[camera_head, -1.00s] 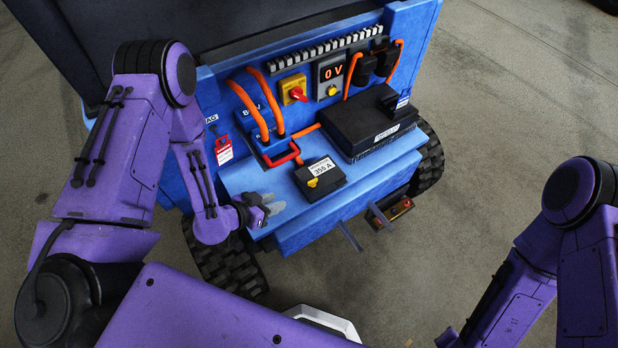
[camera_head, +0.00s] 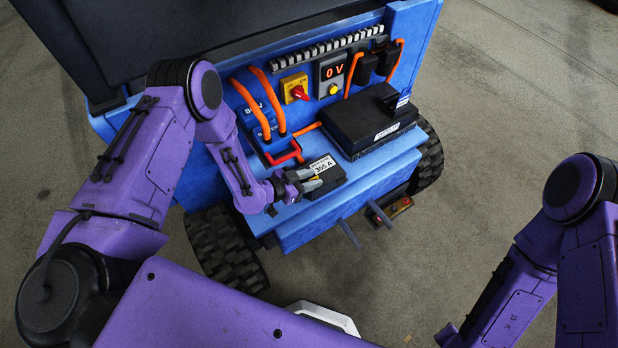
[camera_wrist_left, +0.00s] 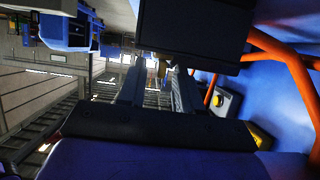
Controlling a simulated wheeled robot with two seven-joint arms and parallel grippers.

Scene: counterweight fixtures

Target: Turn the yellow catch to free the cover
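The small black cover (camera_head: 328,182) with a white "355 A" label sits on the blue shelf of the machine. In the head view my left gripper (camera_head: 316,178) reaches its near left side, and its fingers hide most of the yellow catch. In the left wrist view the dark cover (camera_wrist_left: 192,28) fills the top middle. The left gripper's fingers (camera_wrist_left: 156,72) point at it, spread apart. A small yellow bit, seemingly the catch (camera_wrist_left: 163,69), shows between the fingertips; contact cannot be told. My right gripper is out of view; only its arm shows at right.
A larger black box (camera_head: 368,128) stands right of the cover. A red handle (camera_head: 285,158) and orange cables (camera_head: 262,105) lie behind and left. A yellow switch with a red knob (camera_head: 295,89) and a "0 V" display (camera_head: 333,71) are on the panel. The shelf's front edge is clear.

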